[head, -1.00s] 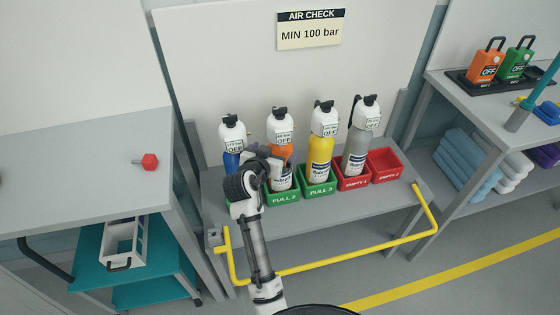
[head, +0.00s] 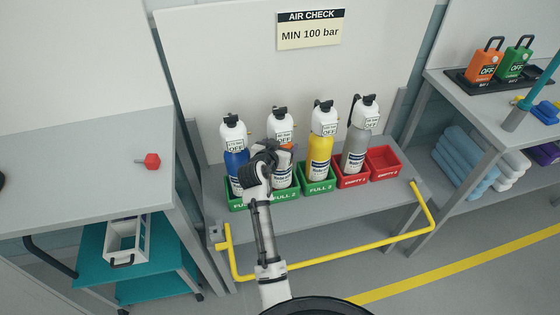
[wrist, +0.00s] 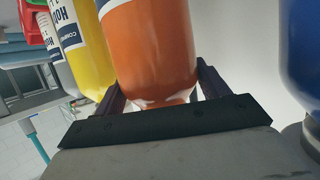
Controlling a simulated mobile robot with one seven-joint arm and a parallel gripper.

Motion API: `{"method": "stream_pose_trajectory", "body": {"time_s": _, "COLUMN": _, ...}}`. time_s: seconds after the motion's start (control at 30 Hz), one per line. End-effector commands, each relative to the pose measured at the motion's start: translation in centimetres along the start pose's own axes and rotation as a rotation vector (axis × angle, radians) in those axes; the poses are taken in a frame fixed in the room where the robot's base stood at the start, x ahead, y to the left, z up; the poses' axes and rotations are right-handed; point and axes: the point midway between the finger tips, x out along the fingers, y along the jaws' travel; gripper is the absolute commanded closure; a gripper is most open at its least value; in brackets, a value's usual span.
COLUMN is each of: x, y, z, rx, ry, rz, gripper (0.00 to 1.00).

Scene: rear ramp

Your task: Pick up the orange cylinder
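The orange cylinder (head: 291,147) stands upright in the green tray marked FULL 2 (head: 286,194), with a white top and black valve. My gripper (head: 279,152) is in front of it at upper-body height and hides much of its orange part. In the wrist view the orange cylinder (wrist: 152,45) appears upside down. My gripper's fingers (wrist: 162,85) are spread, one on each side of its shoulder. The fingers look open; whether either touches the cylinder is unclear.
A blue cylinder (head: 236,163) stands close on the left, a yellow one (head: 320,150) close on the right, and a grey one (head: 355,150) beyond. A red tray (head: 384,162) is empty. A yellow rail (head: 330,262) runs along the shelf front.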

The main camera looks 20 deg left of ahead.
Motion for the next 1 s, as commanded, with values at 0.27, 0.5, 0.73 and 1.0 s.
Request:
{"method": "stream_pose_trajectory", "body": {"time_s": 0.27, "x": 0.0, "y": 0.0, "z": 0.0, "rx": 0.0, "ry": 0.0, "rz": 0.0, "gripper": 0.63}}
{"method": "stream_pose_trajectory", "body": {"time_s": 0.5, "x": 0.0, "y": 0.0, "z": 0.0, "rx": -0.001, "ry": -0.001, "rz": 0.0, "gripper": 0.94}}
{"method": "stream_pose_trajectory", "body": {"time_s": 0.73, "x": -0.2, "y": -0.1, "z": -0.7, "rx": 0.003, "ry": 0.014, "rz": -0.003, "gripper": 0.98}}
{"method": "stream_pose_trajectory", "body": {"time_s": 1.0, "x": -0.8, "y": -0.1, "z": -2.3, "rx": 0.005, "ry": 0.017, "rz": -0.003, "gripper": 0.98}}
